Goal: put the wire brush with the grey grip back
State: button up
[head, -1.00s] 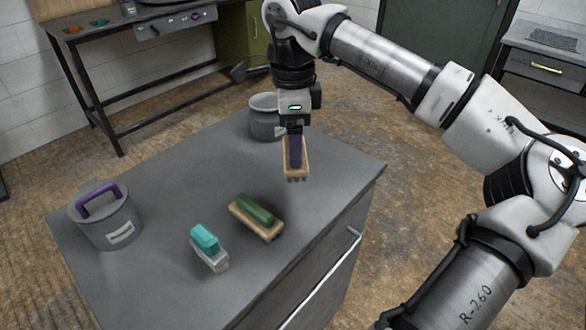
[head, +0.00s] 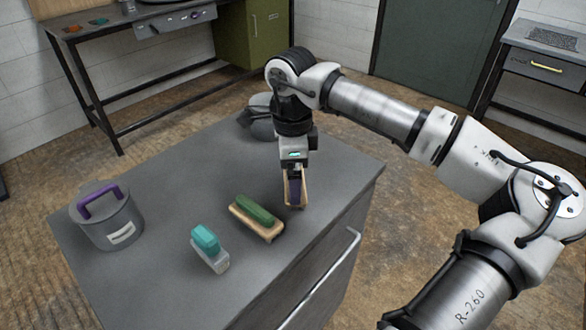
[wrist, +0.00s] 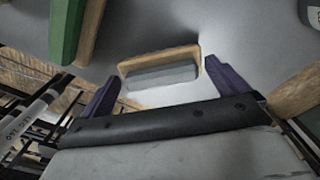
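The wire brush with the grey grip shows in the wrist view (wrist: 160,76), its wooden back and grey grip lying between two purple fingers. In the head view my gripper (head: 295,190) is low over the right part of the grey cabinet top (head: 190,160). The wooden edge of the brush (head: 303,192) shows there around the fingers. Its grey grip is hidden in that view. I cannot tell whether the brush touches the top.
A brush with a green grip (head: 256,209) lies just left of my gripper. A brush with a teal grip (head: 205,239) is nearer the front. A lidded grey pot (head: 113,225) with a purple handle stands left. Another grey pot (head: 261,129) stands behind, partly hidden by my arm.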

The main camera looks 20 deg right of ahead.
jog(key=shift+r, duration=0.1)
notch_tip(320, 180, up, 12)
jog(key=b, duration=0.1)
dwell(0.4)
